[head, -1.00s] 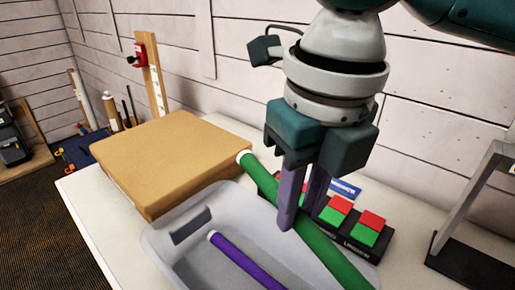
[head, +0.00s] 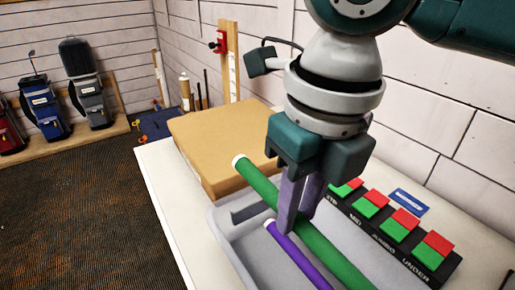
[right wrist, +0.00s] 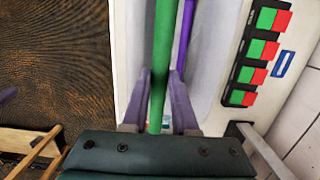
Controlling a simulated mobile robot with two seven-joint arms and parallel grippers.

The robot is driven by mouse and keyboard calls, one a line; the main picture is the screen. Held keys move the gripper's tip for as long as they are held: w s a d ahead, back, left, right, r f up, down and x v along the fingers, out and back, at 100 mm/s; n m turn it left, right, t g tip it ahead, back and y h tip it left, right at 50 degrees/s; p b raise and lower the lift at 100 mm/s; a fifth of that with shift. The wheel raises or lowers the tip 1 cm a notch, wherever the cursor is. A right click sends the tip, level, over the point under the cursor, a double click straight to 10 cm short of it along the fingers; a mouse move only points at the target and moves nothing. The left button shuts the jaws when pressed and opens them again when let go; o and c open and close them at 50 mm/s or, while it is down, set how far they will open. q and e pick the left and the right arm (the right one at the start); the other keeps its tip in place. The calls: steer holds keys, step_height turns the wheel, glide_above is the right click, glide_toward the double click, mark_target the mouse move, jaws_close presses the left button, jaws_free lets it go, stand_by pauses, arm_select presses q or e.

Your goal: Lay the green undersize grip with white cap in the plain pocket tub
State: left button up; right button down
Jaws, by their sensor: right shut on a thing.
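The green grip with a white cap (head: 262,188) is held at a slant in my right gripper (head: 288,222), which is shut on it. In the right wrist view the green grip (right wrist: 163,45) runs between the two purple fingers. It is over the grey-white tub (head: 222,232), its capped end reaching past the rim toward the cardboard box. Any gap between grip and tub is hard to judge. My left gripper is not in view.
A cardboard box (head: 205,135) stands behind the tub. A black strip of red and green blocks (head: 408,235) with size labels lies to the right, with a blue tag (head: 410,201) beside it. The white table (head: 165,205) is bare left of the tub.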

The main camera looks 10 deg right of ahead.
step_height(320, 180, down, 11)
steer(key=b, duration=0.7)
stand_by(0.4)
steer(key=c, duration=0.6)
jaws_free()
steer(key=shift+r, duration=0.1)
step_height(320, 180, up, 10)
steer(key=p, duration=1)
steer(key=shift+p, duration=0.35)
